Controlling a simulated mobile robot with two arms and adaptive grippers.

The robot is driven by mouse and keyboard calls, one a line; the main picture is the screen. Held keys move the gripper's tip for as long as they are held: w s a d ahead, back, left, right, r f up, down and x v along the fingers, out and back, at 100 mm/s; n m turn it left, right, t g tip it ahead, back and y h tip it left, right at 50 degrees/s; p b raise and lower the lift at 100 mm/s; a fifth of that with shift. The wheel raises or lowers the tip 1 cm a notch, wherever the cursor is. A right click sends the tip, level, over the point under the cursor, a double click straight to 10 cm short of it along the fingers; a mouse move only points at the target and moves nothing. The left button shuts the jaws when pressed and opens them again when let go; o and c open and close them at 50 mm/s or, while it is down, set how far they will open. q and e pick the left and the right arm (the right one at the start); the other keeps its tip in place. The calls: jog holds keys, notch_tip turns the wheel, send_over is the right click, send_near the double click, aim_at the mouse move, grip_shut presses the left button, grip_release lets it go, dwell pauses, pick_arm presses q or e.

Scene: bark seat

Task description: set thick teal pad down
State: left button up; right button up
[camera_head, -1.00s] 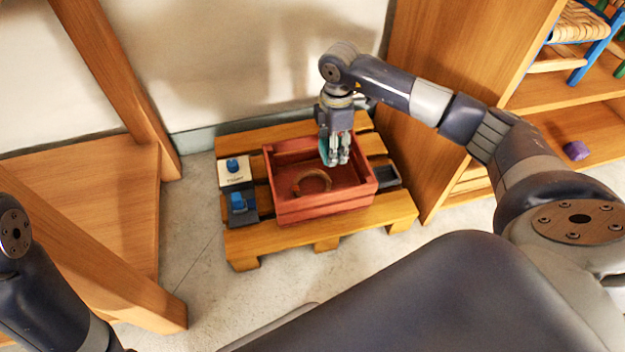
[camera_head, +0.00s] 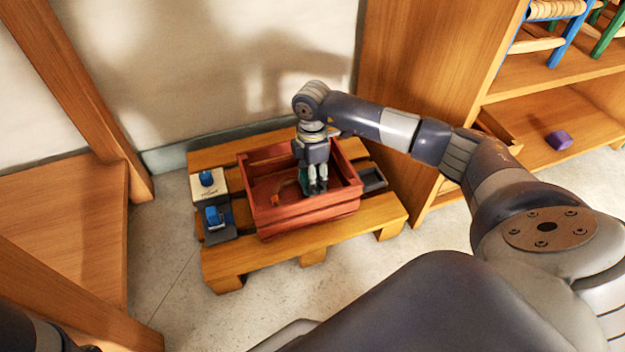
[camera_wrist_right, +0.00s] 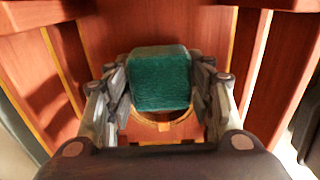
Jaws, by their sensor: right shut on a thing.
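The thick teal pad (camera_wrist_right: 160,80) is between the fingers of my right gripper (camera_wrist_right: 160,100) in the right wrist view. The right gripper (camera_head: 317,188) is shut on it and points down inside the red wooden crate (camera_head: 310,217). In the head view the pad is mostly hidden behind the fingers. A brown ring-shaped thing (camera_head: 277,199) lies on the crate floor, partly hidden by the gripper; its curve also shows below the pad in the right wrist view (camera_wrist_right: 150,132). I cannot tell whether the pad touches the floor. My left gripper is not in view.
The crate stands on a wooden pallet (camera_head: 225,262). Left of it are a white box (camera_head: 208,186) and a dark holder with a blue thing (camera_head: 215,217). A dark tray (camera_head: 372,180) is at its right. A shelf at right holds a purple block (camera_head: 558,140).

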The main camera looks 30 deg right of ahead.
jog(key=shift+f, duration=0.35)
jog(key=o, duration=0.9)
jog(key=shift+r, duration=0.1)
